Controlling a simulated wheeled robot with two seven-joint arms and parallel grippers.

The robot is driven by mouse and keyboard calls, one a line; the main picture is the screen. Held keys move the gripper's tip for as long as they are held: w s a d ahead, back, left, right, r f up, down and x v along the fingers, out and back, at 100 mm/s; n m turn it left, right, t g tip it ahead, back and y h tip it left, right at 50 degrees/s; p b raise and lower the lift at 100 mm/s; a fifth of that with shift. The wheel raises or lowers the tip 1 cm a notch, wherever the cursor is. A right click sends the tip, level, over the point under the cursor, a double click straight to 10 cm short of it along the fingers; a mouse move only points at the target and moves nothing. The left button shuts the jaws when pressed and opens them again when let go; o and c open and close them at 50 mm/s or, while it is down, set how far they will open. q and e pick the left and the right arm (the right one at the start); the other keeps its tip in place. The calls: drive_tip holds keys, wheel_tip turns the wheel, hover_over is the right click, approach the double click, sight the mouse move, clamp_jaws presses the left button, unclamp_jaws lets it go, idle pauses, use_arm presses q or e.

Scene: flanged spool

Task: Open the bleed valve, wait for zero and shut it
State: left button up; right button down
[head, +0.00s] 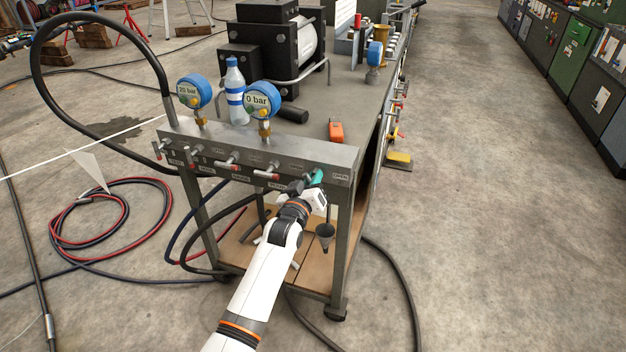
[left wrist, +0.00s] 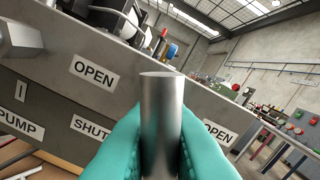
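My left gripper (head: 316,180) is at the right end of the grey valve panel (head: 250,150). Its teal fingers (left wrist: 118,150) are shut on a bare metal cylindrical handle (left wrist: 160,115), one on each side. In the head view the gripper hides this handle, so its turn position is unclear. In the left wrist view, an OPEN label (left wrist: 218,132) is right of the handle; another OPEN label (left wrist: 94,73) and a SHUT label (left wrist: 90,127) are to its left. The left gauge (head: 194,91) reads 20 bar; the right gauge (head: 261,99) reads 0 bar. My right gripper is not in view.
Several red-tipped levers (head: 231,161) line the panel left of my gripper. A water bottle (head: 236,92) and an orange device (head: 336,131) stand on the bench behind. A funnel (head: 325,233) hangs below the panel. A black hose lies on the floor; the floor at right is clear.

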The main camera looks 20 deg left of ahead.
use_arm(q)
clamp_jaws()
drive_tip(key=shift+m+p, duration=0.5)
drive_tip(key=shift+m, duration=0.4)
drive_tip(key=m+p, duration=0.1)
drive_tip(key=m, duration=0.1)
drive_tip(key=shift+m, duration=0.3)
drive_tip(key=m, duration=0.3)
drive_tip(key=shift+m, duration=0.4)
unclamp_jaws()
drive_tip(key=m, duration=0.3)
drive_tip(key=shift+p, duration=0.3)
drive_tip(key=shift+o, duration=0.4)
drive_tip(key=shift+m, duration=0.5)
drive_tip(key=o, duration=0.9)
